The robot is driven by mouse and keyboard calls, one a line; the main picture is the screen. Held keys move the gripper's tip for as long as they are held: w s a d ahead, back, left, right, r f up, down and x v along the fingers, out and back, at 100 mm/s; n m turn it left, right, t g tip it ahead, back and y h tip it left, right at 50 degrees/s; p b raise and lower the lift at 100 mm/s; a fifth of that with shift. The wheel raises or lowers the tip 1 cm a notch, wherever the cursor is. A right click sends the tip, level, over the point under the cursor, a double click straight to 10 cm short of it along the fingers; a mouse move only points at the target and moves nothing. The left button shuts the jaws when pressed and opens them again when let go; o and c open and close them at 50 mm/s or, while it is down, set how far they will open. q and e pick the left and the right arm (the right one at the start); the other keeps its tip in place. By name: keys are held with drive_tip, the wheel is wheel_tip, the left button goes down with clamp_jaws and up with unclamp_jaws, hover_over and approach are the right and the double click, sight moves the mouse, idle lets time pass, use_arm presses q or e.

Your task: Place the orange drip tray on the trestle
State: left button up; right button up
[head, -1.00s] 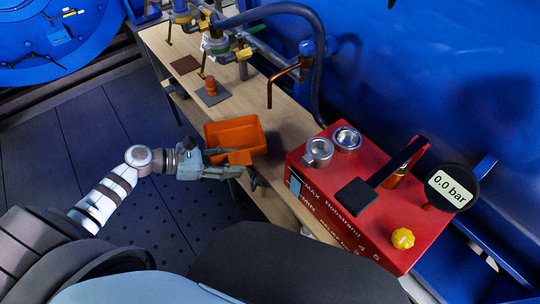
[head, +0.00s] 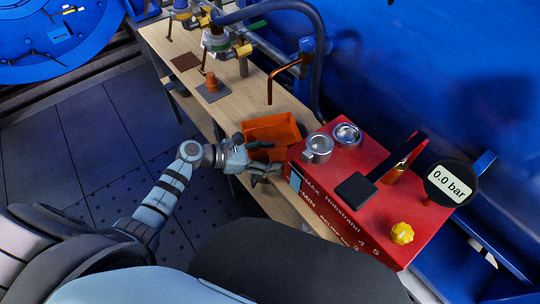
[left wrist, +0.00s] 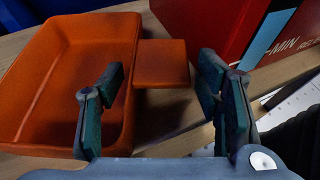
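The orange drip tray (head: 280,128) is at the near edge of the wooden trestle (head: 240,99), just left of the red test pump. It looks level and seems to rest on the wood, though its underside is hidden. In the left wrist view the tray (left wrist: 35,85) is on the left, with its flat tab (left wrist: 162,62) pointing right. My left gripper (head: 254,156) is open at the tray's near side. In the left wrist view its fingers (left wrist: 158,100) are spread wide, with the tab between and beyond them and gaps beside it. My right gripper is not in view.
The red test pump (head: 372,210) with a gauge (head: 450,184) and a yellow knob (head: 402,233) stands close right of the tray. A copper pipe (head: 271,88) hangs behind the tray. Blue machinery walls the back.

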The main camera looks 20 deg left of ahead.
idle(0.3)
use_arm(q)
drive_tip(key=v, duration=1.2)
drive_tip(key=shift+p, duration=0.35)
drive_tip(key=shift+r, duration=0.1)
